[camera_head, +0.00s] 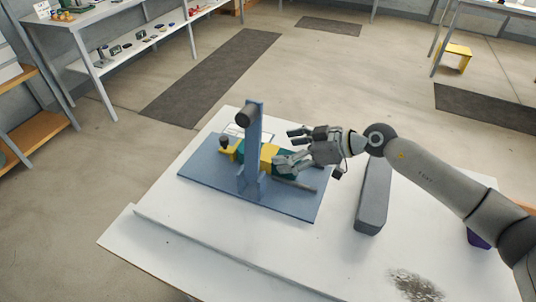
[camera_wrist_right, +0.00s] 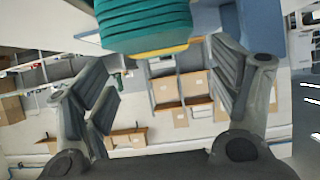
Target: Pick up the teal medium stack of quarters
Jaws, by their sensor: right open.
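A teal ridged stack (camera_wrist_right: 145,22) with a yellow edge fills the top of the right wrist view, just ahead of my fingers; its far end is cut off. In the head view, teal (camera_head: 286,170) shows beside a yellow part (camera_head: 268,156) on the blue press base, partly covered by my fingers. My right gripper (camera_head: 288,148) is open at the right side of the press, its fingers pointing left toward these parts. In the wrist view its two fingers (camera_wrist_right: 160,85) are spread wide with nothing gripped between them. Whether a finger touches the stack I cannot tell. My left gripper is not in view.
The blue press base (camera_head: 215,188) carries a blue upright post (camera_head: 254,140) close to my gripper. A long grey block (camera_head: 374,195) lies under my right arm. A purple object (camera_head: 478,239) is at the right. The front of the white table (camera_head: 270,245) is mostly clear.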

